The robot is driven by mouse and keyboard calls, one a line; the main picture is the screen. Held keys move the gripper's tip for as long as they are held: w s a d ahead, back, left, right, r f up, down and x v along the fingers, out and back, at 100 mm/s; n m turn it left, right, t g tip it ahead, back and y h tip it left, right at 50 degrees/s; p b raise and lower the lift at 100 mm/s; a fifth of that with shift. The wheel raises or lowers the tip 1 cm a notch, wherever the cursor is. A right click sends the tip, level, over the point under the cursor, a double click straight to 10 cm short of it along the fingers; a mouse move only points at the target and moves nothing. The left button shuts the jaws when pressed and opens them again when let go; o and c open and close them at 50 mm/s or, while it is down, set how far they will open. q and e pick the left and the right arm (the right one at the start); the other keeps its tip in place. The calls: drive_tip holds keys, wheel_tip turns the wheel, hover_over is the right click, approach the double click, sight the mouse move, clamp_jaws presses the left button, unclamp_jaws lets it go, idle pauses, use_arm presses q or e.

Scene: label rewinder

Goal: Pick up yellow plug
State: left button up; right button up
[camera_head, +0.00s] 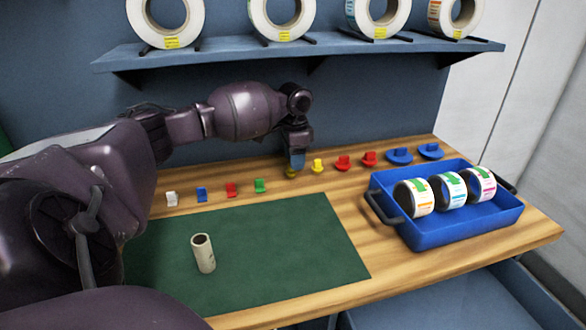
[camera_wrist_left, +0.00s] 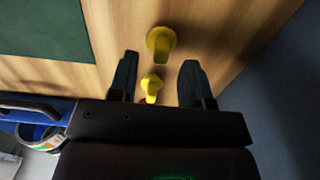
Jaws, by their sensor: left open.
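Two yellow plugs stand side by side on the wooden table near the back wall. In the head view one yellow plug (camera_head: 291,173) is partly hidden under my left gripper (camera_head: 297,162), and the other yellow plug (camera_head: 318,166) stands just to its right. In the left wrist view one yellow plug (camera_wrist_left: 160,43) lies just past the fingertips, and the other (camera_wrist_left: 152,86) shows between the two fingers of my left gripper (camera_wrist_left: 157,62). The left gripper is open, pointing down and holding nothing. Whether it touches a plug cannot be told. My right gripper is not in view.
White, blue, red and green plugs (camera_head: 260,185) stand to the left; red (camera_head: 343,163) and blue plugs (camera_head: 400,156) stand to the right. A green mat (camera_head: 290,260) carries a cardboard tube (camera_head: 203,254). A blue tray (camera_head: 450,235) holds three rolls. A shelf (camera_head: 330,48) hangs above.

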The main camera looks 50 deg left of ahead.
use_arm(q)
wheel_tip(320, 180, down, 4)
drive_tip(key=shift+w+f+b, duration=0.1)
drive_tip(key=shift+b, duration=0.35)
drive_tip(key=c, duration=0.7)
